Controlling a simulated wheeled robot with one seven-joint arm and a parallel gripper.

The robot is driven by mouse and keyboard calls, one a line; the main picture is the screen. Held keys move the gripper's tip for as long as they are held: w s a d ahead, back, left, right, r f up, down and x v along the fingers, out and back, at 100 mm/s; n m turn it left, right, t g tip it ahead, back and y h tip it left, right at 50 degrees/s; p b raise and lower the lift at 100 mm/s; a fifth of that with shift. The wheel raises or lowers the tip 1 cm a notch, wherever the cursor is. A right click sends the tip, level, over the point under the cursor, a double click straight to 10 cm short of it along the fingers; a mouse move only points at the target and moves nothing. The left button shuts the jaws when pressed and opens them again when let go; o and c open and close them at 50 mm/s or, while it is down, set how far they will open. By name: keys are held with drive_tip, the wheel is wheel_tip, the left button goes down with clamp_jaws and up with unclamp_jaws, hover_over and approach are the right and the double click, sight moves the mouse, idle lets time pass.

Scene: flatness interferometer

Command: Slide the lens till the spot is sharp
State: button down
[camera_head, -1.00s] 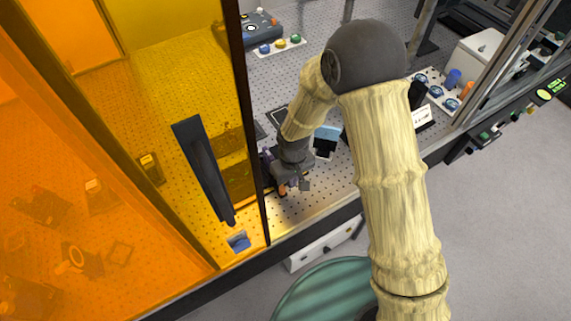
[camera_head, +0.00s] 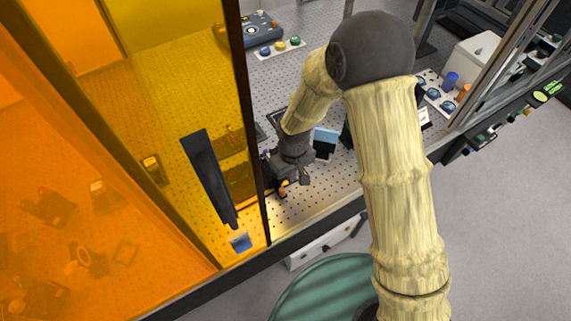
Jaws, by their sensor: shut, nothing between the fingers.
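My gripper (camera_head: 293,182) is low over the perforated optical table (camera_head: 325,192), just right of the dark edge of the amber panel. Its fingers are shut and empty, small and partly hidden by my wrist. A small part with an orange top (camera_head: 283,193) sits right beside the fingertips; I cannot tell whether they touch. A pale blue plate on a dark mount (camera_head: 325,137) stands just right of my wrist. I cannot make out the lens or the spot for certain.
Amber panels (camera_head: 120,120) with a long dark handle (camera_head: 209,180) fill the left. A tray with coloured knobs (camera_head: 280,47) lies at the back. A white box (camera_head: 474,58) and blue and orange parts stand at right. The table's front edge (camera_head: 315,226) is near my gripper.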

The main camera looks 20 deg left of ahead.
wheel_tip(320, 180, up, 5)
drive_tip(key=p, duration=0.3)
idle(0.4)
idle(0.4)
drive_tip(key=w+d+r+m+t+b, duration=0.1)
drive_tip(key=d+r+m+b, duration=0.15)
drive_tip(key=d, duration=0.55)
drive_tip(key=w+d+r+m+b, duration=0.1)
drive_tip(key=d+r+m+b, duration=0.15)
drive_tip(key=d, duration=0.55)
drive_tip(key=s+d+r+m+t+b, duration=0.1)
drive_tip(key=s+d+m, duration=0.4)
drive_tip(key=d, duration=0.7)
drive_tip(key=shift+s+d+r+t+b, duration=0.35)
drive_tip(key=shift+s+r+b, duration=0.15)
drive_tip(key=shift+r+b, duration=0.4)
